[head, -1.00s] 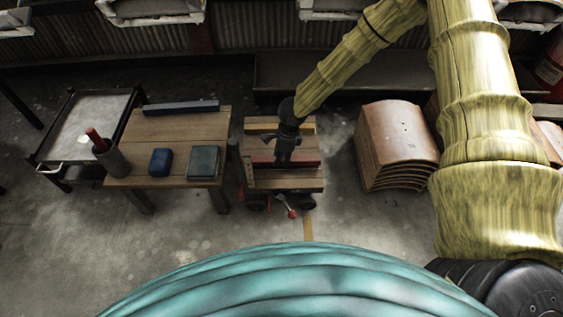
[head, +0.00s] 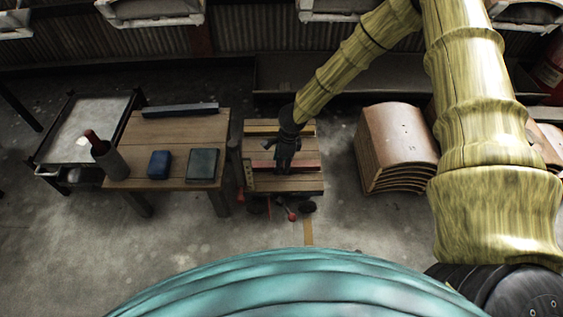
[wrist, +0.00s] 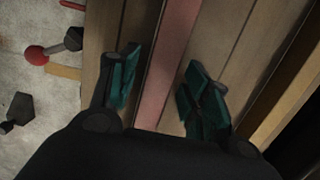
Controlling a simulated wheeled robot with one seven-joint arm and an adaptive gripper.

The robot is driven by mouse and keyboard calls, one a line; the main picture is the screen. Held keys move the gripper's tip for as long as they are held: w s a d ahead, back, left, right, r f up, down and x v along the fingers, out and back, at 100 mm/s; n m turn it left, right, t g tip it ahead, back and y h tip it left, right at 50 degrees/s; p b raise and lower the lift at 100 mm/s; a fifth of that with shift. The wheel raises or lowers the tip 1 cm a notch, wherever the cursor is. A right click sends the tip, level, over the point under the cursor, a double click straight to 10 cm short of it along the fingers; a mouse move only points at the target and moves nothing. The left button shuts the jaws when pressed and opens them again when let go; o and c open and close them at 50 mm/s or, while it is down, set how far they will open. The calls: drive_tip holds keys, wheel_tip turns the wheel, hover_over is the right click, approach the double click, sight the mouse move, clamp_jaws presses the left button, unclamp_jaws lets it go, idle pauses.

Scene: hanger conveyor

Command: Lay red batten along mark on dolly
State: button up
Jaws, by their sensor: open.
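The red batten (head: 308,165) lies flat across the planks of the wooden dolly (head: 310,185), running left to right in the head view. In the wrist view the red batten (wrist: 176,45) runs between my two fingers. My gripper (head: 283,168) points down over the middle of the batten and hides part of it. In the wrist view my gripper (wrist: 160,95) is open, with one finger on each side of the batten and a gap visible on both sides. I cannot make out the mark with certainty.
A yellowish strip (head: 267,129) lies along the dolly's back edge; a small pale piece (head: 249,177) is at its left. A wooden table (head: 185,125) with blue boxes stands left. Curved brown panels (head: 398,140) are stacked right. A red-knobbed lever (head: 292,215) sticks out in front.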

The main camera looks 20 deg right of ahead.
wheel_tip(320, 180, up, 12)
drive_tip(key=d+p, duration=0.2)
drive_tip(key=p, duration=0.4)
drive_tip(key=s+f+n+h, duration=0.1)
drive_tip(key=s+f+n, duration=0.1)
drive_tip(key=s, duration=0.1)
drive_tip(key=s+d+f+n, duration=0.1)
drive_tip(key=s+f, duration=0.1)
drive_tip(key=s, duration=0.2)
drive_tip(key=s+f+n+h, duration=0.1)
drive_tip(key=s+f+n, duration=0.1)
drive_tip(key=s+f, duration=0.1)
drive_tip(key=shift+s+d+n+h, duration=0.15)
drive_tip(key=shift+s+n+h, duration=0.15)
drive_tip(key=s+f+n, duration=0.2)
drive_tip(key=s+n, duration=0.5)
drive_tip(key=s, duration=0.6)
drive_tip(key=s+f+n, duration=0.2)
drive_tip(key=s+n, duration=0.6)
drive_tip(key=s, duration=0.4)
drive_tip(key=shift+s+y, duration=0.4)
drive_tip(key=shift+r, duration=0.1)
wheel_tip(320, 180, up, 39)
drive_tip(key=p, duration=3.9)
